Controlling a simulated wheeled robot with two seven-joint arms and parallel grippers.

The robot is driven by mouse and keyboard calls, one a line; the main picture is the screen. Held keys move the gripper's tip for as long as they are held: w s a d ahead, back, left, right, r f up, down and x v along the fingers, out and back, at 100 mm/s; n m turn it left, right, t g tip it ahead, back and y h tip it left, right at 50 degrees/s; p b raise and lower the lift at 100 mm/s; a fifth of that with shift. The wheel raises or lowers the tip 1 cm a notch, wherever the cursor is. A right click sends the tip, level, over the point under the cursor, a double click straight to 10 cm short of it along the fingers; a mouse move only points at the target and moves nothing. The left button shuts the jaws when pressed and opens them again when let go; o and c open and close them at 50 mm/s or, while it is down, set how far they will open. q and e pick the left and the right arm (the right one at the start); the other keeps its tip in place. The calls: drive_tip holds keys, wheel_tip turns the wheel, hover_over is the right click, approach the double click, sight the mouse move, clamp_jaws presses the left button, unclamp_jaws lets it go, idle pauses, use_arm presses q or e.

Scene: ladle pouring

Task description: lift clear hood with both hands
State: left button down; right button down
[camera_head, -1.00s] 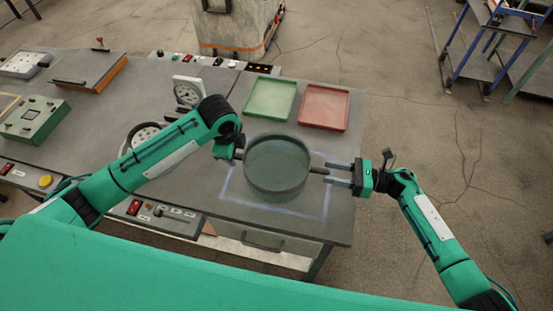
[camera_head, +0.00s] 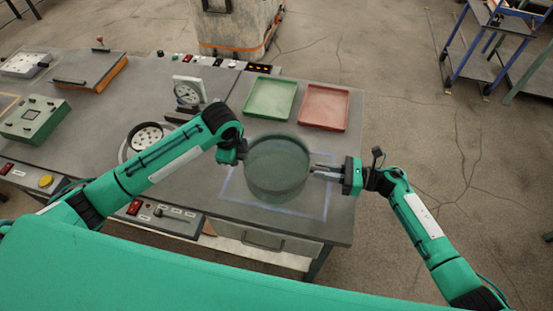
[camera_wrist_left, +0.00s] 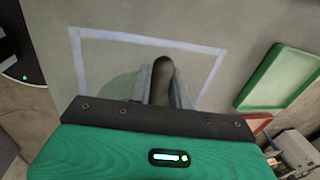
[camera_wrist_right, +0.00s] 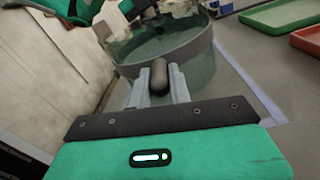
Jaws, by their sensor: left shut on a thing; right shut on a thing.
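The clear hood (camera_head: 277,170) is a round, see-through, greenish cylinder with a dark band, at the middle of the head view. It also shows in the right wrist view (camera_wrist_right: 190,45). My left gripper (camera_head: 240,157) is shut on the hood's left handle, a dark rounded peg seen in the left wrist view (camera_wrist_left: 162,75). My right gripper (camera_head: 318,171) is shut on the right handle, which shows between its fingers in the right wrist view (camera_wrist_right: 158,76). The hood appears over the marked square (camera_head: 232,195); its gap above the table is hard to judge.
A green tray (camera_head: 271,98) and a red tray (camera_head: 324,107) lie behind the hood on the grey table (camera_head: 180,183). A dial gauge (camera_head: 188,91) stands behind my left arm. The table's right edge is near my right gripper.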

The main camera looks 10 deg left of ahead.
use_arm(q)
drive_tip(key=shift+r, duration=0.2)
use_arm(e)
drive_tip(key=shift+r, duration=0.15)
